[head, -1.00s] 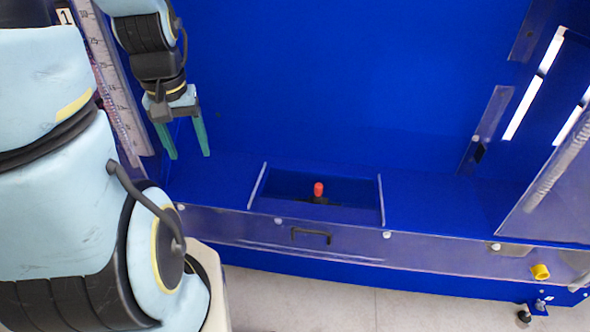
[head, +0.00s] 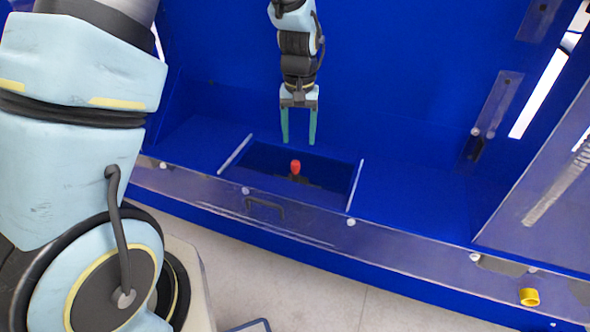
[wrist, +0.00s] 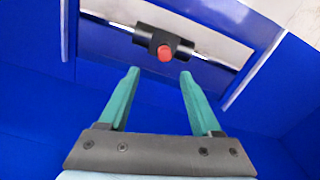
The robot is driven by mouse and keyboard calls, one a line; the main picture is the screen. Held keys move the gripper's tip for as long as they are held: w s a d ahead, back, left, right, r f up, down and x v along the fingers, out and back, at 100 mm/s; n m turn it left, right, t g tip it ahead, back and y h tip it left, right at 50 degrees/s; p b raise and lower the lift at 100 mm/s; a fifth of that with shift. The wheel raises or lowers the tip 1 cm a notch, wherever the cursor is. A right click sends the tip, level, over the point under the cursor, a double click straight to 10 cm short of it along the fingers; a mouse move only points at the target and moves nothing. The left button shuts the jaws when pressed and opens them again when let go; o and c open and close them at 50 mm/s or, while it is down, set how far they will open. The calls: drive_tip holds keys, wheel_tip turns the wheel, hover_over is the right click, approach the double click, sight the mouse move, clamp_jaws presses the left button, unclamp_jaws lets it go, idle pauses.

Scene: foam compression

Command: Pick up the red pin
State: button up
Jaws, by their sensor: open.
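The red pin (head: 295,166) stands in a black holder (head: 297,179) inside the rectangular opening in the blue shelf. In the wrist view the red pin (wrist: 165,53) shows as a round red end on the black holder (wrist: 163,42), beyond the fingertips and roughly midway between them. My gripper (head: 299,142) has two green fingers pointing down, spread apart with nothing between them. It is above and a little behind the pin, not touching it. In the wrist view my gripper (wrist: 159,72) is also open and empty.
The opening has pale side rails (head: 355,185) on the left and right. A clear front panel with a dark handle (head: 265,207) runs along the shelf edge. A blue back wall (head: 400,80) rises behind. A yellow ring (head: 529,297) is at lower right.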

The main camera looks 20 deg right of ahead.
sight(295, 162)
wheel_tip(295, 162, down, 4)
drive_tip(key=shift+a+f+p, duration=0.15)
drive_tip(key=shift+p, duration=0.2)
drive_tip(key=shift+a+f+p, duration=0.15)
drive_tip(key=shift+f+p, duration=0.4)
drive_tip(key=shift+f, duration=0.8)
drive_tip(key=shift+a+f+p, duration=0.15)
drive_tip(key=shift+f+p, duration=0.35)
drive_tip(key=shift+f, duration=0.85)
clamp_jaws()
